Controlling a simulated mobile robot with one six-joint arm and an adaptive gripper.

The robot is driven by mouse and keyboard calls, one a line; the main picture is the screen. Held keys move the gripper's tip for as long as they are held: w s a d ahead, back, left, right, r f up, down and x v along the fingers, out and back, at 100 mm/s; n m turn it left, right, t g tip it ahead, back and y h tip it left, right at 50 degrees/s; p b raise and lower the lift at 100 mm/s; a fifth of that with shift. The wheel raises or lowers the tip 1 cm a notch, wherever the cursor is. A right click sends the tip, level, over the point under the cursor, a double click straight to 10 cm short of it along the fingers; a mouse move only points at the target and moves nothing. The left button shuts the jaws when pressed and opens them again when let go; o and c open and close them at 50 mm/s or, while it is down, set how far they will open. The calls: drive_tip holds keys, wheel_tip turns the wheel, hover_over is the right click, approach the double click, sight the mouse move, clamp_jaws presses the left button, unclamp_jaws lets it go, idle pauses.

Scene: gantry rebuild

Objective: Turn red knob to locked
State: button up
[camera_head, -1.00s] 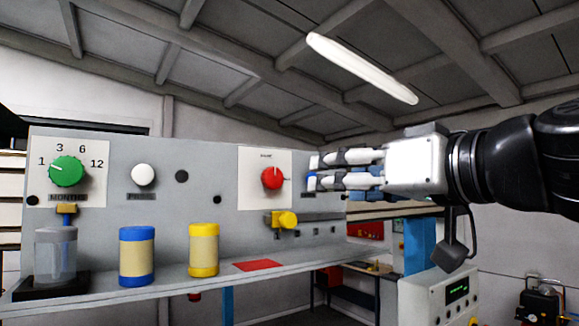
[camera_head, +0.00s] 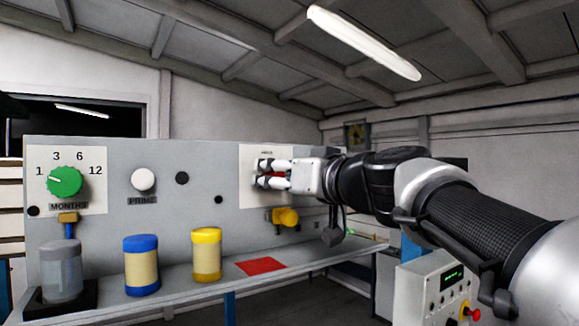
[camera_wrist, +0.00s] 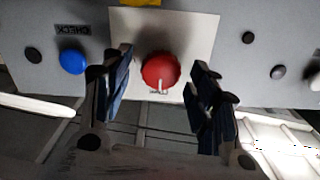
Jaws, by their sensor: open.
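The red knob (camera_wrist: 161,71) sits on a white plate (camera_wrist: 196,22) on the grey panel. In the wrist view it lies between and just beyond my two open fingers, with a pale pointer mark toward the bottom of the picture, near a small label that I cannot read. My gripper (camera_wrist: 158,75) is open, one finger on each side of the knob, with gaps visible. In the head view my gripper (camera_head: 262,173) is in front of the white plate and hides most of the knob; whether the fingers touch it cannot be told.
A green dial (camera_head: 65,181), a white knob (camera_head: 143,179) and a yellow tap (camera_head: 286,217) are on the panel. Blue-lidded (camera_head: 141,265) and yellow-lidded (camera_head: 207,254) jars stand on the shelf below, beside a red square (camera_head: 261,266). A blue button (camera_wrist: 73,62) is near the fingers.

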drive_tip(key=shift+w+a, duration=0.35)
drive_tip(key=shift+w, duration=0.1)
drive_tip(key=shift+c, duration=0.6)
drive_tip(key=c, duration=1)
